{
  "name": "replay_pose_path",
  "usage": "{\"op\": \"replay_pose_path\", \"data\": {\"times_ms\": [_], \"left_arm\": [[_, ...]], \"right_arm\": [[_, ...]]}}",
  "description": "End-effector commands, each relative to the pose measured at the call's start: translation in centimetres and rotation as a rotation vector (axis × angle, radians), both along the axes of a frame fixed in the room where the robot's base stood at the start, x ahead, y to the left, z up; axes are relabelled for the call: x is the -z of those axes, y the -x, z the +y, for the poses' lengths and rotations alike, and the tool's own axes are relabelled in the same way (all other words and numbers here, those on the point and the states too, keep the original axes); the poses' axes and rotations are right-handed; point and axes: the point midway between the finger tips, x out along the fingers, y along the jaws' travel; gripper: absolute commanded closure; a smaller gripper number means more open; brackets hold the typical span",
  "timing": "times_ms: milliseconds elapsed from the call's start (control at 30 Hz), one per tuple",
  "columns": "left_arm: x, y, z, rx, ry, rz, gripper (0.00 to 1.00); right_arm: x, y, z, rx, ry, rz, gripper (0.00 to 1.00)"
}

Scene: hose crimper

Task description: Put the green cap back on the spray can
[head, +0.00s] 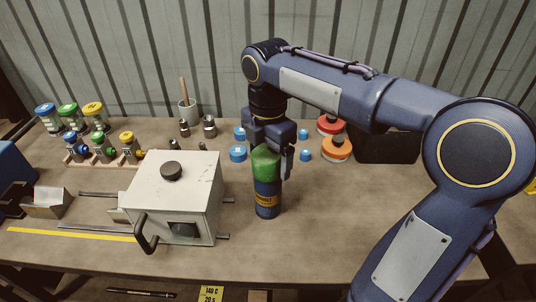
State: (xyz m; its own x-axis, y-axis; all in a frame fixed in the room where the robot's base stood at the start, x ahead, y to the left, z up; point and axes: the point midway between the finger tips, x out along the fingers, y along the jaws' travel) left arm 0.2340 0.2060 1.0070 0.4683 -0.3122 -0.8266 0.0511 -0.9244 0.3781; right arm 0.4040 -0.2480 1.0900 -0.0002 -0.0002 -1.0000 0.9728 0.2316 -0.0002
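The spray can (267,198) stands upright on the bench, right of the pale box-shaped machine. It is dark blue with a yellow label band. The green cap (265,163) is directly over the can's top, and no gap shows between them. My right gripper (270,158) points down from above with its fingers around the cap. One finger shows at the cap's right side; the other is mostly hidden. It looks shut on the cap. Whether the cap is fully seated cannot be told. My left gripper is not in view.
The pale machine (190,190) with a black handle stands close left of the can. Blue caps (238,153) and red and orange discs (336,149) lie behind. Small coloured-cap bottles (103,148) stand at left. The bench front right of the can is clear.

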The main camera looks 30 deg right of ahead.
Motion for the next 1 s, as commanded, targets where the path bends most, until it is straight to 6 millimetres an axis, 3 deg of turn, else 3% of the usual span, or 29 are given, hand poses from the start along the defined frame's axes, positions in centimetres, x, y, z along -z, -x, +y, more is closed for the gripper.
{"op": "replay_pose_path", "data": {"times_ms": [267,700,1000], "left_arm": [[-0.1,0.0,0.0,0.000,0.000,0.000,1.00],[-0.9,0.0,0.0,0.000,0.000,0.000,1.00],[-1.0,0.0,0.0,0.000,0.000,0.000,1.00]], "right_arm": [[-0.4,0.0,0.0,0.000,0.000,-0.001,0.15],[-6.9,-0.1,0.0,-0.001,0.000,-0.002,0.15],[-7.8,0.0,0.0,0.000,0.000,0.001,0.15]]}}
